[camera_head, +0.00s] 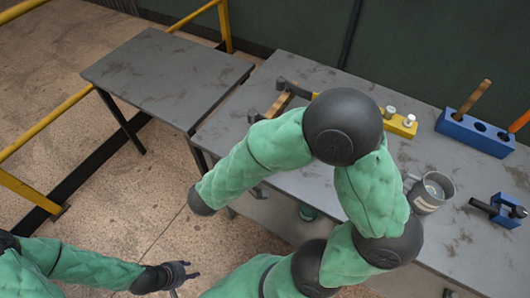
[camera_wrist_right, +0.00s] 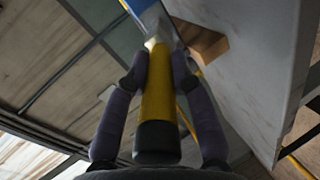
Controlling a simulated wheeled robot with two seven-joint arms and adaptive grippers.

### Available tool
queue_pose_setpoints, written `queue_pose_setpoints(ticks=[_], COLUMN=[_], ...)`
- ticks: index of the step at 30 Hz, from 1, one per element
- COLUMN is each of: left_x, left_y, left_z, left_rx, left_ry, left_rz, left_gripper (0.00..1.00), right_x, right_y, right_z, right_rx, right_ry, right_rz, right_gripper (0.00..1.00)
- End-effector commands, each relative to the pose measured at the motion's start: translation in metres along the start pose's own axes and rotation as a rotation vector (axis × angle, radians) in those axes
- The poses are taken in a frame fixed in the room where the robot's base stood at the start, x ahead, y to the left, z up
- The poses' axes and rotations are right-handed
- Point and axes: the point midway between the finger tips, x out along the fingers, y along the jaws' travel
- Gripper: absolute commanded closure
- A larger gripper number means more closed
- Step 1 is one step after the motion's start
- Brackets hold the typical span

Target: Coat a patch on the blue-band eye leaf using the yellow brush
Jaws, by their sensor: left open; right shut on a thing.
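The yellow brush (camera_wrist_right: 158,98) is held between the two fingers of my right gripper (camera_wrist_right: 159,75) in the right wrist view. Its black end points toward the wrist and its pale tip toward the top of the picture. A blue strip (camera_wrist_right: 141,7) shows close to the tip; I cannot tell whether it is the blue band of the eye leaf or whether the tip touches it. In the head view my right arm covers much of the table, and I cannot make out the brush or the leaf. My left gripper (camera_head: 181,276) is open and empty, low at the left.
The grey table (camera_head: 328,78) carries a wooden bar (camera_head: 279,103) in dark supports, a yellow block (camera_head: 403,125) with pale pegs, a blue holder (camera_head: 475,134), a grey mug (camera_head: 431,192) and a blue clamp (camera_head: 507,211). A bare side table (camera_head: 165,75) stands left; yellow rails (camera_head: 45,130) lie beyond.

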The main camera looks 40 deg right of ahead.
Motion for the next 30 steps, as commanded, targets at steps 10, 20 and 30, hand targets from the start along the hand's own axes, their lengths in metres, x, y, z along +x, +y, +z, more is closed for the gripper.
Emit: queue_pose_setpoints(ticks=[10, 20, 30], left_x=[0.006, 0.013, 0.014], left_y=[-0.002, -0.005, -0.005], left_z=[0.0, -0.001, -0.001], left_rx=[0.0, 0.0, 0.0], left_ry=[0.0, 0.0, 0.0], left_rz=[0.0, 0.0, 0.0], left_gripper=[0.56, 0.56, 0.56], right_x=[0.0, 0.0, 0.0], right_y=[0.0, 0.0, 0.001], right_z=[-0.015, -0.039, -0.043], right_rx=[0.002, 0.001, 0.001], right_ry=[0.001, 0.001, 0.001], right_rz=[0.0, 0.0, 0.0], right_gripper=[1.0, 1.0, 1.0])
